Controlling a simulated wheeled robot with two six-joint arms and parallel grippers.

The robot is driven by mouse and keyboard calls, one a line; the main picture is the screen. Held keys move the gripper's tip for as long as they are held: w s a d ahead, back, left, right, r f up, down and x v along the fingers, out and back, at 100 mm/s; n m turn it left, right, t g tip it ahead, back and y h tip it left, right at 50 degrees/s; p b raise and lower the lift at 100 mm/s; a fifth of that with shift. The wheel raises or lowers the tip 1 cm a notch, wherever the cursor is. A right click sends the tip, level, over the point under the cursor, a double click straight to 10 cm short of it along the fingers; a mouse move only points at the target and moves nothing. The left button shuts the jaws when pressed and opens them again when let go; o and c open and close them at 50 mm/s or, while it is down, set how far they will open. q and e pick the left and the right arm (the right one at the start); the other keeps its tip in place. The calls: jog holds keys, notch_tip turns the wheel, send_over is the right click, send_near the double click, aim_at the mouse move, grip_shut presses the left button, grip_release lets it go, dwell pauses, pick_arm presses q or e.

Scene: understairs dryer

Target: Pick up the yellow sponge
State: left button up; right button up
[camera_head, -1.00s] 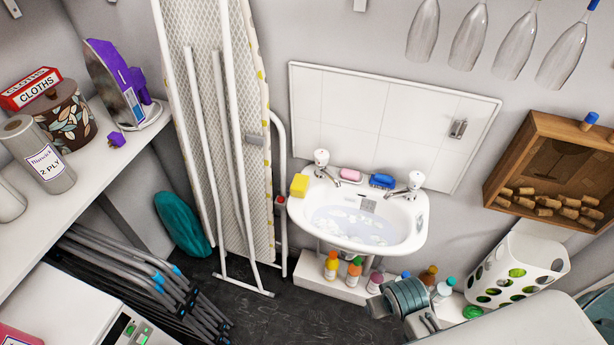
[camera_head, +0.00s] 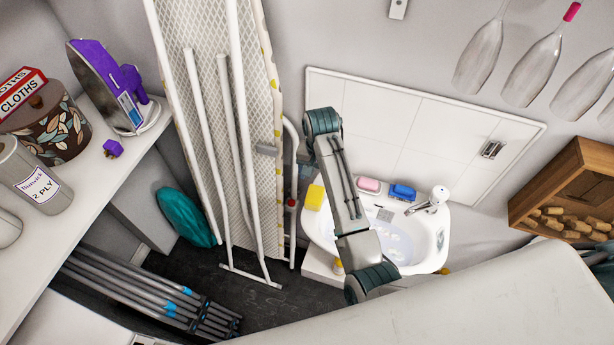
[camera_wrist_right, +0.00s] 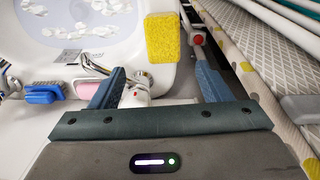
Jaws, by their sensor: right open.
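The yellow sponge (camera_head: 315,197) sits on the back left corner of the white sink (camera_head: 441,222). In the right wrist view the sponge (camera_wrist_right: 162,38) lies beyond the fingertips, nearly in line with the gap between them, and apart from them. My right gripper (camera_wrist_right: 158,82) is open and empty, with its two blue-grey fingers on either side. In the head view my right arm reaches across the sink's left part, and its far end (camera_head: 318,140) is above and behind the sponge; the fingers are not clear there. My left gripper is not in view.
A pink soap (camera_head: 369,185) and a blue brush (camera_head: 402,192) lie along the sink's back edge. A tap (camera_wrist_right: 135,93) shows between my fingers in the wrist view. An ironing board (camera_head: 255,120) leans left of the sink. Another tap (camera_head: 435,198) stands right.

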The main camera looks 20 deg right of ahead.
aim_at(316, 195)
jog(key=shift+w+a+f, duration=0.15)
jog(key=shift+w+f, duration=0.1)
jog(key=shift+w, duration=0.3)
jog(key=s+f, duration=0.1)
jog(key=s+f+p, duration=0.1)
jog(key=shift+s, duration=0.35)
jog(key=shift+f, duration=0.35)
jog(key=f+p, duration=0.2)
jog(key=f, duration=0.3)
jog(key=shift+w+a+p, duration=0.4)
jog(key=shift+s+f, duration=0.2)
jog(key=shift+f, duration=0.3)
jog(key=shift+w+f, duration=0.2)
jog(key=shift+f, duration=0.05)
jog(key=shift+c, duration=0.2)
jog(key=c, duration=0.4)
jog(key=shift+r, duration=0.1)
jog(key=c, duration=0.6)
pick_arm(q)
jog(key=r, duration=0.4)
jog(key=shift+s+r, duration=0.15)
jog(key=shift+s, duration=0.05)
